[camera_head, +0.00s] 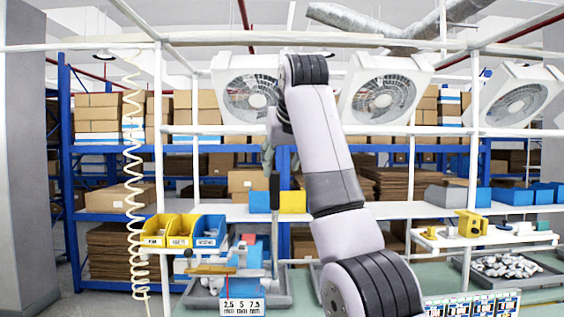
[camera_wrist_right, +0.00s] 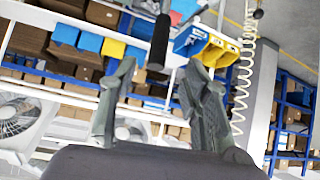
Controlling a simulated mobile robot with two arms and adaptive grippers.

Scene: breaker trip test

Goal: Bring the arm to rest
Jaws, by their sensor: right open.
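My right arm (camera_head: 335,165) rises from the lower right of the head view and bends over at the top, in front of the fans. My right gripper (camera_head: 269,157) shows in part at the arm's far side and points down. In the right wrist view the right gripper (camera_wrist_right: 157,76) has its two fingers wide apart with nothing held between them. A dark upright tool handle (camera_head: 275,192) is just below the gripper in the head view. The handle also shows beyond the fingertips in the wrist view (camera_wrist_right: 160,42). My left gripper is in neither view.
Yellow bins (camera_head: 181,232) and a blue bin (camera_head: 210,231) stand at left behind a cluttered tray with a number label (camera_head: 242,307). A coiled cream hose (camera_head: 134,180) hangs at left. Fans (camera_head: 381,95) hang from the white frame. A tray of metal parts (camera_head: 506,268) is at right.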

